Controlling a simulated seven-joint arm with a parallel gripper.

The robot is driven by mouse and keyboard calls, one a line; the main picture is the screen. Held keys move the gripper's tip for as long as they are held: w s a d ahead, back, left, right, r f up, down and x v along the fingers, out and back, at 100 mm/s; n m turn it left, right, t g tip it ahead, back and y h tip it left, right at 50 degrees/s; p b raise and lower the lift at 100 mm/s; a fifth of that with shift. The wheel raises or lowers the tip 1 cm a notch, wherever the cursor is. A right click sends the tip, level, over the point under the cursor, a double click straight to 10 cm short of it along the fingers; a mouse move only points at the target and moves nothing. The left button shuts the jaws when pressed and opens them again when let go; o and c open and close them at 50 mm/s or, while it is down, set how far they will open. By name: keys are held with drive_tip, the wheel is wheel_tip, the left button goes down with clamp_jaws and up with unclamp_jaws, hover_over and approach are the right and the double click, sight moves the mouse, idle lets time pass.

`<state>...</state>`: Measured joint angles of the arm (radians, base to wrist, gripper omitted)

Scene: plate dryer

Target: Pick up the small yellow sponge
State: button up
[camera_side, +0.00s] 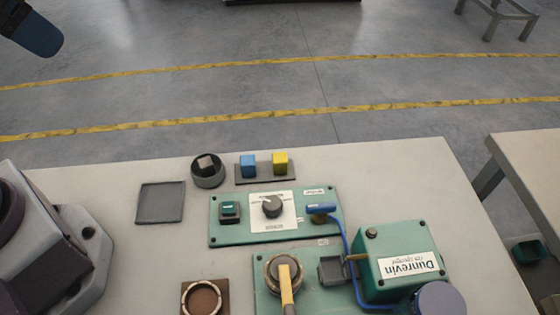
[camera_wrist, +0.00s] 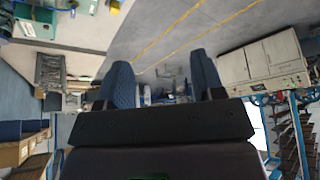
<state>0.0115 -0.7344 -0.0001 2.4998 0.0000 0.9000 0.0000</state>
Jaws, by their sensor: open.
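A small yellow block (camera_side: 280,162), which looks like the sponge, stands on a thin dark tray (camera_side: 265,179) at the back of the table in the side view. A blue block (camera_side: 248,165) of similar size stands just left of it on the same tray. My gripper (camera_wrist: 161,72) shows in the wrist view with its two blue fingers wide apart and nothing between them. A blue part of it seems to show at the top left corner of the side view, far from the yellow block.
A round dark cup (camera_side: 208,176) with a grey cube is left of the tray. A flat grey pad (camera_side: 160,203) lies further left. A green panel (camera_side: 230,232) with a knob is in front. A green box (camera_side: 400,265), blue cable and yellow-handled lever (camera_side: 287,287) are nearer.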

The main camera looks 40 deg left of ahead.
drive_tip(key=w+d+f+m+g, duration=0.45)
drive_tip(key=w+d+f, duration=0.4)
drive_tip(key=w, duration=0.35)
drive_tip(key=m, duration=0.4)
hover_over(280, 157)
wheel_tip(280, 157, down, 12)
drive_tip(key=f, duration=0.1)
drive_tip(key=shift+g, duration=0.45)
drive_tip(key=f, duration=0.5)
drive_tip(key=shift+s+a+f, duration=0.1)
drive_tip(key=shift+s, duration=0.25)
drive_tip(key=f, duration=0.6)
drive_tip(key=shift+w+f, duration=0.25)
drive_tip(key=shift+w, duration=0.1)
drive_tip(key=c, duration=1)
drive_tip(key=shift+r, duration=0.1)
